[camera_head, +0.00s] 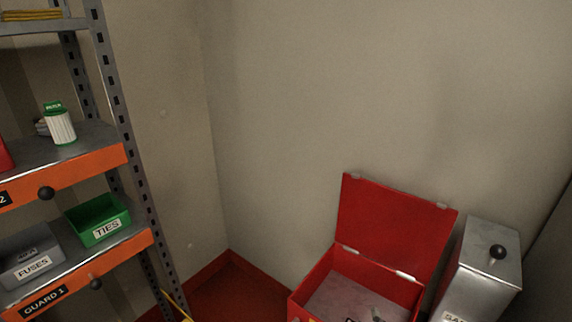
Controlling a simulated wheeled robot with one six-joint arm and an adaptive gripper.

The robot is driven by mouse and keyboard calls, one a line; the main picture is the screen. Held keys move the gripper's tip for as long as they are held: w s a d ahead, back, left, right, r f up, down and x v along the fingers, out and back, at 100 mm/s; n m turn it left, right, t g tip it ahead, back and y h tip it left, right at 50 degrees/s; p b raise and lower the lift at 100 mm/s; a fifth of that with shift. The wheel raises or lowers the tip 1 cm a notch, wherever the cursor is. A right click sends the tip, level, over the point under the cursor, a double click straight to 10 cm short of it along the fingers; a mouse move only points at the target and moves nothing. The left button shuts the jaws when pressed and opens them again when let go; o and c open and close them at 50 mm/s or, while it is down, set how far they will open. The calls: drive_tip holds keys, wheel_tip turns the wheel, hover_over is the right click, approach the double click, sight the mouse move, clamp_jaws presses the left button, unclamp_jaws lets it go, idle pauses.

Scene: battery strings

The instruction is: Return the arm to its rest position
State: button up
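Neither my arm nor my gripper shows in the head view, so its pose and finger state are hidden. The view looks down into a room corner with shelving on the left and a red box on the right.
A grey metal shelf rack (117,90) holds a white canister with a green lid (60,125), a green TIES bin (85,227) and a grey FUSES bin (32,252). An open red box (317,273) stands beside a metal cabinet (480,285). Dark red floor shows between them.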

drive_tip(key=s+a+f+m+y, duration=0.1)
drive_tip(key=s+f+m+y, duration=0.15)
drive_tip(key=s, duration=1.35)
drive_tip(key=s+r+m, duration=0.4)
drive_tip(key=s, duration=0.9)
drive_tip(key=s+r+m, duration=0.3)
drive_tip(key=s+r, duration=0.1)
drive_tip(key=s, duration=1)
drive_tip(key=shift+r+m+t, duration=0.3)
drive_tip(key=shift+m, duration=0.05)
drive_tip(key=shift+c, duration=0.3)
